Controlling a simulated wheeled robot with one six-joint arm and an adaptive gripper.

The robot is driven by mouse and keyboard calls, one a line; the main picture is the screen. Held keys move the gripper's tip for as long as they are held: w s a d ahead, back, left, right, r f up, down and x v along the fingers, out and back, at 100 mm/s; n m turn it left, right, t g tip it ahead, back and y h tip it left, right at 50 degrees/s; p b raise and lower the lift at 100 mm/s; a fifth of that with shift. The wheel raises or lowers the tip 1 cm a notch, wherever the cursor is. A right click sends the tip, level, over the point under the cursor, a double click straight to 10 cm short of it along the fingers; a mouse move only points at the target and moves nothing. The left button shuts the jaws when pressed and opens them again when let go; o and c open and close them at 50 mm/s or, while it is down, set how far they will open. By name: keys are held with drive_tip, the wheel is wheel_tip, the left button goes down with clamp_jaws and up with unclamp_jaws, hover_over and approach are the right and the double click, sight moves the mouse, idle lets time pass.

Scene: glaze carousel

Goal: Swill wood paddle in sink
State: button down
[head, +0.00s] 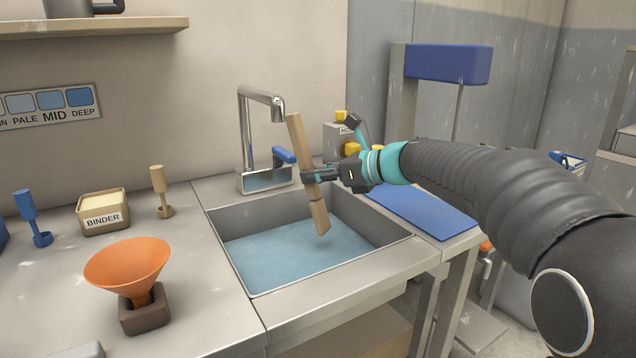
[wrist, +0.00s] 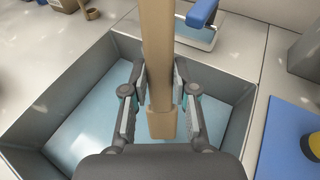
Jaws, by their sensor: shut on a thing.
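The wood paddle (head: 302,160) is a long pale-brown stick with a wider lower end. My gripper (head: 312,174) is shut on its shaft and holds it near upright, slightly tilted, over the sink (head: 222,259). The paddle's lower end hangs over the blue water (head: 300,255); I cannot tell whether it touches it. In the wrist view, the paddle (wrist: 157,60) runs between the two fingers of my gripper (wrist: 160,95), with its wide end below them. The sink walls (wrist: 60,100) surround it there.
A chrome tap (head: 245,130) with a blue lever (head: 284,155) stands behind the sink. A blue mat (head: 422,208) lies to its right. An orange funnel (head: 127,262), a binder tub (head: 103,212) and small wooden and blue tools stand on the left counter.

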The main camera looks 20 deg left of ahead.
sight(306, 147)
drive_tip(key=shift+w+a+r, duration=0.1)
drive_tip(key=shift+a+r, duration=0.2)
drive_tip(key=shift+r, duration=0.6)
drive_tip(key=shift+a+r, duration=0.25)
drive_tip(key=shift+r, duration=0.7)
drive_tip(key=shift+w+a+r, duration=0.1)
drive_tip(key=shift+a+r, duration=0.2)
drive_tip(key=shift+r, duration=0.6)
drive_tip(key=shift+r, duration=2.5)
drive_tip(key=shift+s+r, duration=0.1)
